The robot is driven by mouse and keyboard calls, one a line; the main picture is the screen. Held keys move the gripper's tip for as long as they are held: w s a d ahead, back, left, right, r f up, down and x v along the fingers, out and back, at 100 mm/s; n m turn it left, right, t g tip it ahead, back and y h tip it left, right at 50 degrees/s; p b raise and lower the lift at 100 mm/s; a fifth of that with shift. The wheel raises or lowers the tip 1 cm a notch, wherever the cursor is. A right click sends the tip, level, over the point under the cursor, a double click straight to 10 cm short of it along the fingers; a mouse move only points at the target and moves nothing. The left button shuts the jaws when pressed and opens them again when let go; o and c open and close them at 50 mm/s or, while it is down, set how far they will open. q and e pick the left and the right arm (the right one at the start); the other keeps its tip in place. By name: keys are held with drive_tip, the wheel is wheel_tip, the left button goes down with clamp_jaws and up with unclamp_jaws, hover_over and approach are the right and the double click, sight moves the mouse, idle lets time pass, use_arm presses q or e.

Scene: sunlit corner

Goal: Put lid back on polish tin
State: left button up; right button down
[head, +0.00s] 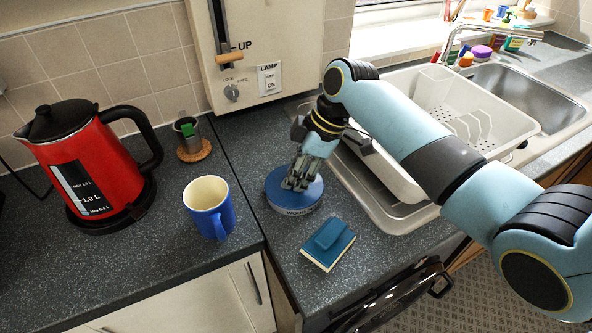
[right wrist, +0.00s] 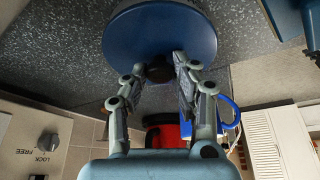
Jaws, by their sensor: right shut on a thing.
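The round blue lid (head: 280,183) has a dark knob (right wrist: 160,69) at its middle and also shows in the right wrist view (right wrist: 155,30). My right gripper (head: 301,180) points down from above with its fingers shut on the knob. The polish tin (head: 299,211) shows as a low lettered side wall directly under the lid's edge, on the dark counter. The lid lies about level over the tin. I cannot tell whether it is seated or a hair above the rim. My left gripper is not in view.
A blue-and-cream block (head: 328,244) lies just in front of the tin. A blue mug (head: 209,206) and a red kettle (head: 87,155) stand to the left. A white dish rack (head: 470,106) and sink (head: 530,97) are to the right. A wall panel (head: 260,45) rises behind.

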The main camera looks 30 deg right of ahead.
drive_tip(key=shift+c, duration=2.4)
unclamp_jaws()
wheel_tip(320, 180, up, 5)
drive_tip(key=p, duration=0.4)
drive_tip(key=shift+f+p, duration=0.1)
drive_tip(key=shift+p, duration=0.3)
drive_tip(key=shift+r, duration=1.1)
drive_tip(key=shift+c, duration=0.4)
clamp_jaws()
